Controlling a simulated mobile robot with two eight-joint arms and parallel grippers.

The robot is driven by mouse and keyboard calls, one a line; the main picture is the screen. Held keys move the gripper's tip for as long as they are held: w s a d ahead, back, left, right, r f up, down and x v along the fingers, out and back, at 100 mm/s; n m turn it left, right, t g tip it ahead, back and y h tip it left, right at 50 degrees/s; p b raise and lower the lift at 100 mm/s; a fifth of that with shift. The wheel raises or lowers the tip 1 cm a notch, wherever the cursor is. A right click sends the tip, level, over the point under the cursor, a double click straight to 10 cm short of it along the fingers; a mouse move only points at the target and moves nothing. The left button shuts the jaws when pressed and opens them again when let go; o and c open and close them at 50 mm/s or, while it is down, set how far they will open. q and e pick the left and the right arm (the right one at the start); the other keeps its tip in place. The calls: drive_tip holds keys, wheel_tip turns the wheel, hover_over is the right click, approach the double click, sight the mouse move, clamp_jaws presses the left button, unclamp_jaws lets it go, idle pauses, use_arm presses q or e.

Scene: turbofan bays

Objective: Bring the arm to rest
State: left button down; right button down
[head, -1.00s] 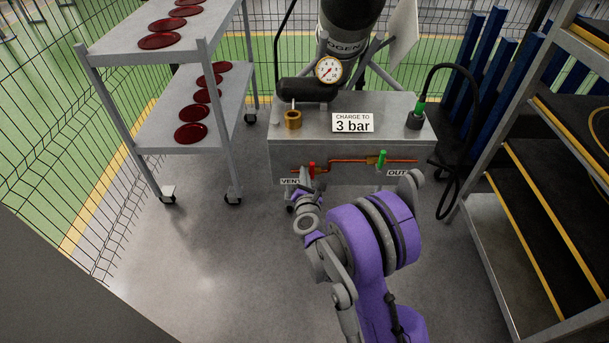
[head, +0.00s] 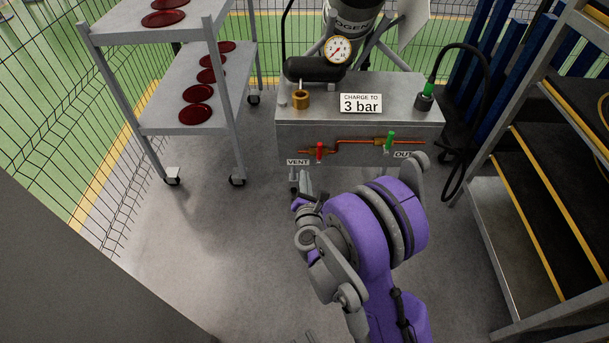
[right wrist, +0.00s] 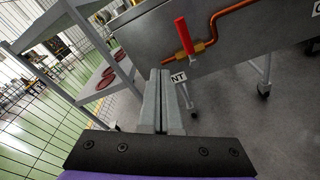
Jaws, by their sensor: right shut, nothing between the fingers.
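My right arm, purple and grey, reaches up from the bottom of the head view. Its gripper (head: 305,184) is shut and empty, in front of and below the VENT end of the grey charging cart (head: 300,133). In the right wrist view the two grey fingers (right wrist: 160,85) lie together with nothing between them. The red vent handle (head: 319,151) stands upright on the copper pipe, apart from the fingers; it also shows in the right wrist view (right wrist: 184,36). My left gripper cannot be made out.
A trolley (head: 150,118) with dark red discs stands at the left, by a wire fence (head: 60,150). Stepped shelving (head: 520,195) stands at the right. A green-handled valve (head: 390,138) and a black hose (head: 486,85) are on the cart's right. Floor (head: 200,235) is clear at left.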

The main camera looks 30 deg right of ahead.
idle(0.3)
